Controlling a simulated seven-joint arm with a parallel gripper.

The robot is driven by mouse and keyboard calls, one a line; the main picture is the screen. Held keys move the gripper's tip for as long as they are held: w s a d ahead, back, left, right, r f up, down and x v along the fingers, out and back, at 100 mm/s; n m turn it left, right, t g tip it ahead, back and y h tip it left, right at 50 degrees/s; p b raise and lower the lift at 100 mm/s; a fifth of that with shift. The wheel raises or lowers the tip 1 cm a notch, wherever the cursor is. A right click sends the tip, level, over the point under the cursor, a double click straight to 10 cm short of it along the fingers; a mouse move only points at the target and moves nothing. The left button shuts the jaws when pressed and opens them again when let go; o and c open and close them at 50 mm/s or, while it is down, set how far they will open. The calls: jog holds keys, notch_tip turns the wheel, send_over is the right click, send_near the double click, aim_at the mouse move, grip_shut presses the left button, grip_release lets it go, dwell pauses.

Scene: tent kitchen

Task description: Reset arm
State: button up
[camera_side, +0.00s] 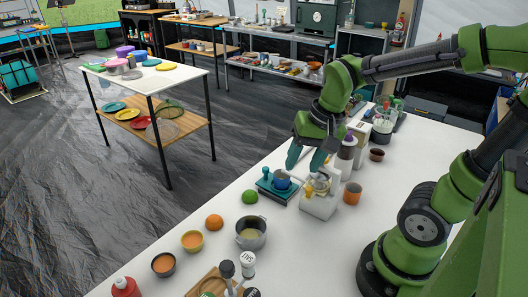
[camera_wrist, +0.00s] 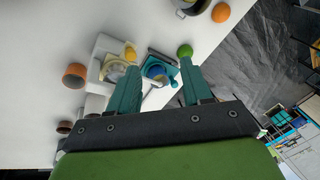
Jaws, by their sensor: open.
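My gripper (camera_side: 305,167) points down above the white table (camera_side: 400,178), its teal fingers apart with nothing visible held between them. In the wrist view my gripper (camera_wrist: 158,67) shows both fingers spread. Below it stands a teal device (camera_side: 277,194) with a small blue cup (camera_side: 282,180) on top. The blue cup shows between the fingers in the wrist view (camera_wrist: 157,73). A white appliance (camera_side: 318,206) with a clear bowl and something yellow stands just right of the teal device. I cannot tell the exact gap between fingers and cup.
A green lime (camera_side: 250,196), an orange (camera_side: 214,222), a grey pot (camera_side: 251,238) and an orange cup (camera_side: 352,193) stand nearby. Bottles and a dark bowl (camera_side: 376,154) stand behind. Small bowls, shakers and a board (camera_side: 206,284) fill the front. Free table lies at right.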

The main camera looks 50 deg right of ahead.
jog(key=s+a+r+n+t+y, duration=0.1)
jog(key=s+a+r+n+t, duration=0.1)
jog(key=a+r+n+t, duration=0.2)
jog(key=shift+a+r+n, duration=0.15)
jog(key=shift+r+n, duration=0.45)
jog(key=shift+r, duration=0.35)
